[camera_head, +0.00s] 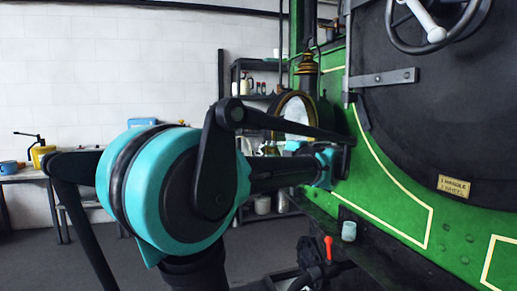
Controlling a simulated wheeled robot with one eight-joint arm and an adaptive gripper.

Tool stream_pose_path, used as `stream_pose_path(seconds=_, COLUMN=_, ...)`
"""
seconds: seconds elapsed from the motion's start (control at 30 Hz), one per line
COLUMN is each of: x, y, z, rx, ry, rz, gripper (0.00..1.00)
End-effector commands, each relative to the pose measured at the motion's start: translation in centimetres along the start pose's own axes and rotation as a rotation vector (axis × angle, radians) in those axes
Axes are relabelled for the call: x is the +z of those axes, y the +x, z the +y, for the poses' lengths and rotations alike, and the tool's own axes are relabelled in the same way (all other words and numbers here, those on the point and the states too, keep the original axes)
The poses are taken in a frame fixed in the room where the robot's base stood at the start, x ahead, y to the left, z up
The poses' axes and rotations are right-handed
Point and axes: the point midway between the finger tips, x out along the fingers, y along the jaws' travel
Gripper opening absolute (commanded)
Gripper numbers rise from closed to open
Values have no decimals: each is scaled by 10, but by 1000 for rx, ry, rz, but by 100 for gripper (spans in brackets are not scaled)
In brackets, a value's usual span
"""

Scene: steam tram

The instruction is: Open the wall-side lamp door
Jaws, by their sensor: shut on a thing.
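The wall-side lamp (306,70) stands at the far corner of the green tram front. It has a dark body, a brass top and a round, brass-rimmed door with pale glass (296,107). My black arm link crosses in front of the lower part of the door. My gripper (343,162) is just below and right of the lamp in the picture, close to the green front. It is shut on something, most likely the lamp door. The fingertips and the grip point are mostly hidden, and I cannot tell how far the door stands open.
A round black smokebox door with a handwheel (435,35) fills the right. A red-handled lever (328,245) and a grey cup-like part (348,231) are below my gripper. A shelf (258,78) and a bench (25,174) stand by the white wall. Grey floor is clear at left.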

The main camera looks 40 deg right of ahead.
Motion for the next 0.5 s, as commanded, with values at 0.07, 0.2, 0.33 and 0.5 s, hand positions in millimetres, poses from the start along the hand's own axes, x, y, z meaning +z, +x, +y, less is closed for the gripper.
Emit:
stream_pose_path(seconds=0.07, x=5, y=-6, z=4, rx=8, ry=0, rz=9, gripper=0)
stream_pose_path(seconds=0.2, x=5, y=-10, z=4, rx=8, ry=0, rz=26, gripper=0)
stream_pose_path(seconds=0.33, x=5, y=-11, z=4, rx=8, ry=0, rz=30, gripper=0)
stream_pose_path(seconds=0.5, x=5, y=-11, z=4, rx=8, ry=1, rz=30, gripper=0)
